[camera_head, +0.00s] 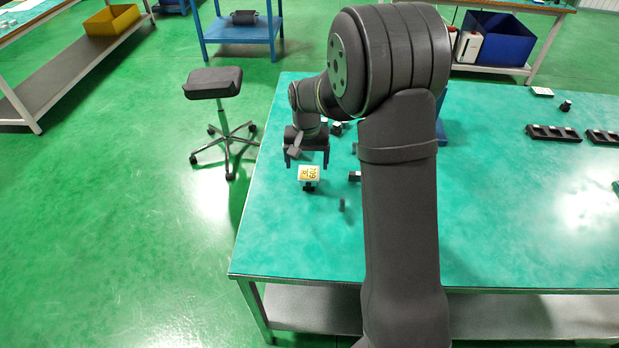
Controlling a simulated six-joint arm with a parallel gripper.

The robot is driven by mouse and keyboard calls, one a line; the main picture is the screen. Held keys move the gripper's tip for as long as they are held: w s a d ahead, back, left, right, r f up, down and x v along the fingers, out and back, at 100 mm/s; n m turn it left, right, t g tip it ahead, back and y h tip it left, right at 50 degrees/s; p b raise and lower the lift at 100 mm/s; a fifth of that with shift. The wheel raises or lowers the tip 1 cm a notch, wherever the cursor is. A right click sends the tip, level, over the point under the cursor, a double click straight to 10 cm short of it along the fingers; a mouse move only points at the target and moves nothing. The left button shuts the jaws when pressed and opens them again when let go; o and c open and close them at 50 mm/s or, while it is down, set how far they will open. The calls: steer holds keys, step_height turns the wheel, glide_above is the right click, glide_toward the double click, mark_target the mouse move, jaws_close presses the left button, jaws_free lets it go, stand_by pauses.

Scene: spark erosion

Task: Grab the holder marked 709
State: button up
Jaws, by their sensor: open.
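The holder marked 709 (309,174) stands on the green table, left of my arm. It has a pale block with a yellow label on top and a dark base below. My gripper (307,163) is open and empty, with its two fingers pointing down. In the picture its fingertips are just above and behind the holder's top. I cannot tell the exact gap between them.
Small dark pieces lie near the holder, one at its lower right (342,205) and one to its right (355,176). My arm hides the table's middle. Black trays (553,133) sit at the far right. The table's front left is clear.

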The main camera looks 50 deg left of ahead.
mark_target(309, 176)
step_height(309, 176, down, 4)
steer(key=shift+f, duration=0.1)
steer(key=f, duration=0.5)
steer(key=shift+w+f, duration=0.1)
steer(key=shift+w, duration=0.25)
steer(key=c, duration=1.3)
